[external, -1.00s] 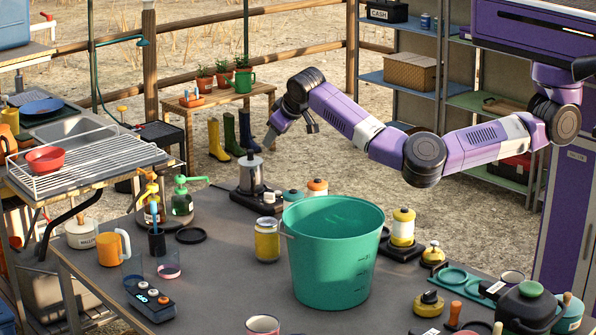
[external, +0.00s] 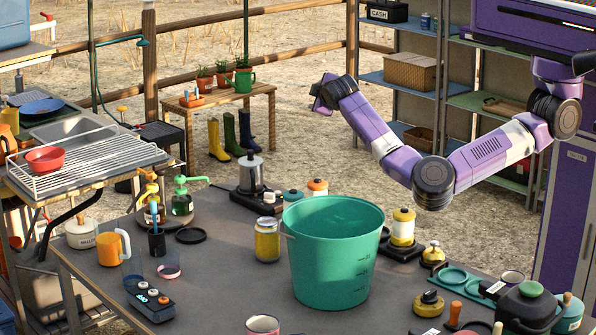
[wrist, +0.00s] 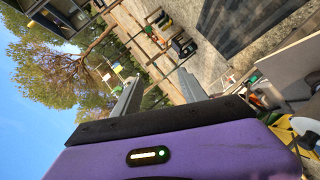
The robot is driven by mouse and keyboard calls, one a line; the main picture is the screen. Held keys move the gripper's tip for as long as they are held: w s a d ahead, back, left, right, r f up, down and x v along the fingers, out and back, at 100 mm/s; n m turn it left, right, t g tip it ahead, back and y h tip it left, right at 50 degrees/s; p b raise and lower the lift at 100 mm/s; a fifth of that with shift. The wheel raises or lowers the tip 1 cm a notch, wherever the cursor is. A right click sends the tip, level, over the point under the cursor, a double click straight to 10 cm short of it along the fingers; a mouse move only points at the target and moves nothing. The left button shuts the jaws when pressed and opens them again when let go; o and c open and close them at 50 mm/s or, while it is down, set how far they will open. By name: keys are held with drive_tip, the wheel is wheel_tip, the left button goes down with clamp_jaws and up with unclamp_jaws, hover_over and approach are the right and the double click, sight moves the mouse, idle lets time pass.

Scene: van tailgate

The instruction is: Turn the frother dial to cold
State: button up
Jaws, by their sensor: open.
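The frother (external: 250,176) is a silver cylinder with a black knob on top, on a dark base at the table's back edge. A small pale knob (external: 268,197), apparently its dial, sits at the base's front right; its setting is too small to read. My gripper (external: 317,101) is raised well above and to the right of the frother, apart from it. In the wrist view my gripper (wrist: 157,92) shows two grey fingers spread apart with nothing between them. The frother is not discernible in the wrist view, which looks outward at trees and ground.
A green bucket (external: 334,262) stands mid-table, right of a yellow jar (external: 267,240). Orange-topped and teal-topped containers (external: 317,188) stand just right of the frother. A green pump bottle (external: 182,203) stands to its left. The air above the frother is clear.

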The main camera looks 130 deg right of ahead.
drive_tip(key=shift+s+a+r+n+g, duration=0.15)
drive_tip(key=shift+s+a+r+g, duration=0.15)
drive_tip(key=shift+s, duration=0.4)
drive_tip(key=shift+s+a+r+n+g, duration=0.2)
drive_tip(key=shift+s+a+r, duration=0.1)
drive_tip(key=shift+s, duration=0.35)
